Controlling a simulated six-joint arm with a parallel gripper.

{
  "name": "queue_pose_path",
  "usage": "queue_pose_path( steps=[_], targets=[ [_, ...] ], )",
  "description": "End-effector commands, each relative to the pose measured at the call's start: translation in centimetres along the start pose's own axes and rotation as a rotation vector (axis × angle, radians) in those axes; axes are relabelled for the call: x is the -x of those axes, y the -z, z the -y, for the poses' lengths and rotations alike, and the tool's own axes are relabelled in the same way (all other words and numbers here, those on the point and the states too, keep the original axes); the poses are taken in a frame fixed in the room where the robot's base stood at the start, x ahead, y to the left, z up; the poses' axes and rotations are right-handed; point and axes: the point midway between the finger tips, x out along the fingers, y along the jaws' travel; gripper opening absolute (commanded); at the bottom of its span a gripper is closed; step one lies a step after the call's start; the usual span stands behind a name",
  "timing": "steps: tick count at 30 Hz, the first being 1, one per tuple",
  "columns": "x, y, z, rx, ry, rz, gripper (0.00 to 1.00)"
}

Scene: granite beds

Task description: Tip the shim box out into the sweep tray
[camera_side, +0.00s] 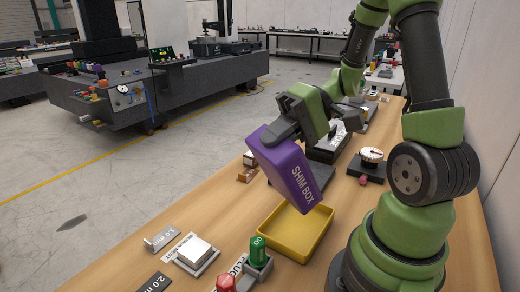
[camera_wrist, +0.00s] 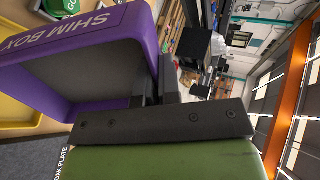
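The purple shim box (camera_side: 287,168) is tilted in the air, its lettered side facing the side camera. My gripper (camera_side: 284,128) is shut on its upper end. In the wrist view the dark fingers (camera_wrist: 158,86) grip the edge of the box (camera_wrist: 130,22); the visible inside looks plain dark grey, with no shims seen. The yellow sweep tray (camera_side: 322,238) lies on the wooden bench just below the box's lower end, with clear air between them. Its visible floor looks bare. Part of the tray shows at the left of the wrist view (camera_wrist: 14,108).
A metal block (camera_side: 194,252) lies farther left. A dial gauge on a dark base (camera_side: 370,168) stands behind the tray.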

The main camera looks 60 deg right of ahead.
Motion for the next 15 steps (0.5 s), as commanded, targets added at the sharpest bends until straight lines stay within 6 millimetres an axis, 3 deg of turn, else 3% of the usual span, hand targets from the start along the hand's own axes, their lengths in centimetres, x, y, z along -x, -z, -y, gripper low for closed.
queue_pose_path(
  steps=[15],
  targets=[
    [6.3,0.1,-3.6,-0.006,0.604,0.000,0.00]
  ],
)
